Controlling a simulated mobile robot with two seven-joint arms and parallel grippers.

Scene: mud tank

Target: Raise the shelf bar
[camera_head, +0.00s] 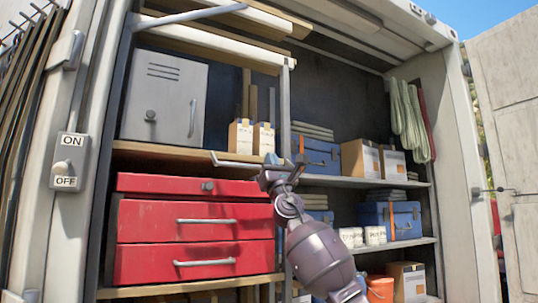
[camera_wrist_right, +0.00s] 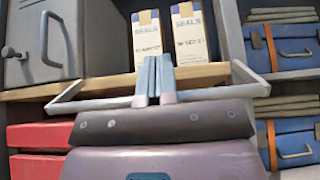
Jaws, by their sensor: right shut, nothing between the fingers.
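The grey shelf bar (camera_head: 236,163) runs along the front edge of the wooden shelf with the small boxes. In the right wrist view the bar (camera_wrist_right: 215,92) spans side to side, with both ends bent back towards the shelf. My right gripper (camera_head: 275,163) is at the bar, near its right part in the head view. In the wrist view its fingers (camera_wrist_right: 153,78) are shut together with nothing between them and overlap the middle of the bar. I cannot tell whether they touch it. My left gripper is not in view.
Two labelled SEALS boxes (camera_wrist_right: 188,35) stand on the shelf behind the bar. A grey metal locker (camera_head: 164,98) is to their left, red drawers (camera_head: 195,222) are below. Blue cases (camera_head: 318,155) and cartons (camera_head: 360,160) fill the right shelves. An ON/OFF switch (camera_head: 67,167) is at left.

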